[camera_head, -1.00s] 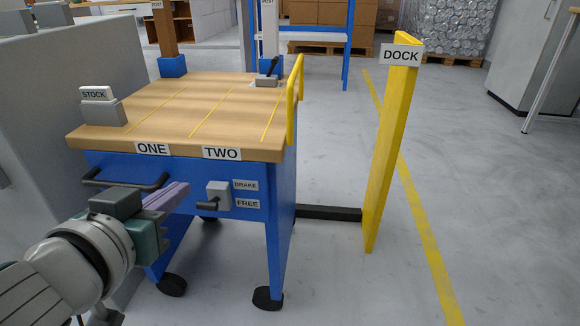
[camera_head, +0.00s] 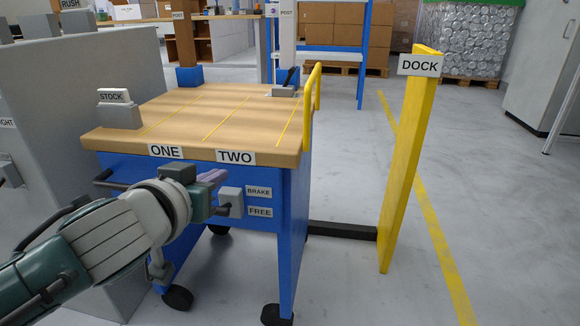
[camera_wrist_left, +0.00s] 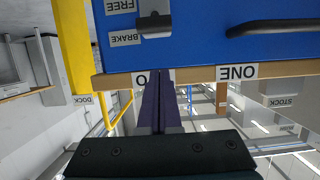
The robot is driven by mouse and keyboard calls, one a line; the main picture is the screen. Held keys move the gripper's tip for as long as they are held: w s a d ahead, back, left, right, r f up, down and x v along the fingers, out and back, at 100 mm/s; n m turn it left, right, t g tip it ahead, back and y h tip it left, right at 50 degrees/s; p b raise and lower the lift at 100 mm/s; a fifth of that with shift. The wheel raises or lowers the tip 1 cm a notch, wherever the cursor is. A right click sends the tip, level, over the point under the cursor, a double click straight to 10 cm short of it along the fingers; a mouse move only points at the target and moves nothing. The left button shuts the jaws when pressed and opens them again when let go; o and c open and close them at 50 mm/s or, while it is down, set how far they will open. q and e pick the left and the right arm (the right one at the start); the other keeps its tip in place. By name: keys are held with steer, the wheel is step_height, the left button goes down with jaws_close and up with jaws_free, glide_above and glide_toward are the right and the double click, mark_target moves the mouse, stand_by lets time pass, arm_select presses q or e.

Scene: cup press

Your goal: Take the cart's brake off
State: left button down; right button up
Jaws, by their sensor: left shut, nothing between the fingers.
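The cart (camera_head: 291,225) is blue with a wooden top. On its front panel is a small grey brake box (camera_head: 232,195) with a dark lever (camera_head: 226,210), beside labels BRAKE (camera_head: 259,191) and FREE (camera_head: 261,212). In the head view the lever's end looks about level with FREE, but I cannot tell its setting. The box also shows in the left wrist view (camera_wrist_left: 155,8), which is upside down. My left gripper (camera_head: 218,176) is shut and empty, its purple fingers (camera_wrist_left: 160,75) just upper left of the box; contact is unclear. My right gripper is not in view.
A dark push bar (camera_head: 112,182) is on the cart's left front. A yellow DOCK post (camera_head: 405,165) stands to the right, with a dark floor bar (camera_head: 342,230) reaching to the cart. A grey cabinet is close on the left.

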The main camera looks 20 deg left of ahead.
mark_target(225, 208)
arm_select(q)
steer(key=shift+b+x, duration=0.3)
steer(key=shift+x, duration=0.6)
steer(key=s+f, duration=0.1)
steer(key=s+f+b, duration=0.1)
steer(key=shift+s+d+f, duration=0.25)
steer(key=shift+d+f, duration=0.05)
steer(key=shift+f, duration=0.05)
steer(key=shift+s+f+b, duration=0.15)
steer(key=shift+s+b, duration=0.05)
steer(key=shift+b, duration=0.15)
